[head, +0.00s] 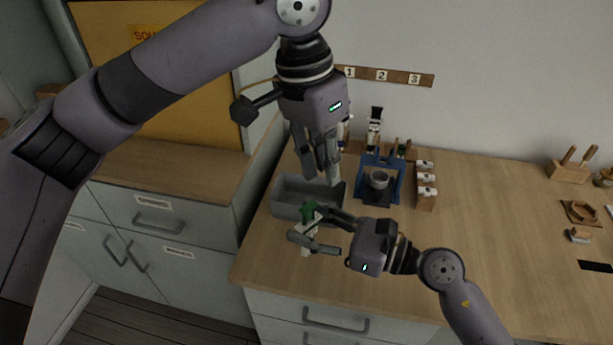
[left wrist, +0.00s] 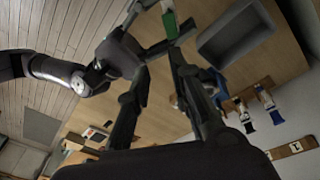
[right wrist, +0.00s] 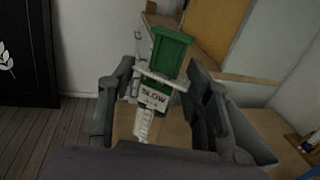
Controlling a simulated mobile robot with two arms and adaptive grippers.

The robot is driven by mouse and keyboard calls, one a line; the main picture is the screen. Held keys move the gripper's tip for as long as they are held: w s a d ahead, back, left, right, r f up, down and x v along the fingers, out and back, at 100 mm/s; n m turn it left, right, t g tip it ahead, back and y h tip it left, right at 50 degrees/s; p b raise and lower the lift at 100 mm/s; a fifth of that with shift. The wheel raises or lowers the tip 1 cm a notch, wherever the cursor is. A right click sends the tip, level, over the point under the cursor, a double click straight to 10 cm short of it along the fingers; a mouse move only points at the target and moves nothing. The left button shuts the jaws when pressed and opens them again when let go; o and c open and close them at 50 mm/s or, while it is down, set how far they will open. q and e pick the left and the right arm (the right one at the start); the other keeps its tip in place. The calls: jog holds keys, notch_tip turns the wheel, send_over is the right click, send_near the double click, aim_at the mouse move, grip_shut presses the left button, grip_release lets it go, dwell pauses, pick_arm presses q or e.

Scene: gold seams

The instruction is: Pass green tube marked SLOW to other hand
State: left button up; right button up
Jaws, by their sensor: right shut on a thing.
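The green tube marked SLOW (head: 309,212) is upright near the front left of the worktop, with a green upper part and a pale lower part. My right gripper (head: 309,226) is shut on it. In the right wrist view the tube (right wrist: 169,56) stands between the fingers, and its white SLOW label faces the camera. My left gripper (head: 322,180) points down above and slightly right of the tube. Its fingers are apart with nothing between them. In the left wrist view the tube's green part (left wrist: 169,24) shows beyond the fingertips.
A grey open bin (head: 283,204) stands just behind the tube. A blue stand with a grey cup (head: 379,180) and a wooden block with white-labelled items (head: 426,188) are to its right. A numbered rail (head: 392,76) is on the wall. The worktop's right middle is clear.

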aim_at(306, 224)
pick_arm(q)
jog(key=a+f+y, duration=0.2)
jog(key=shift+s+a+f, duration=0.25)
jog(key=shift+s+f, duration=0.1)
jog(key=shift+s, duration=0.05)
notch_tip(306, 224, down, 12)
jog(key=shift+r, duration=0.15)
jog(key=shift+d, duration=0.1)
grip_shut()
pick_arm(e)
jog(key=shift+o, duration=0.2)
jog(key=o, duration=1.2)
jog(key=shift+d, duration=0.1)
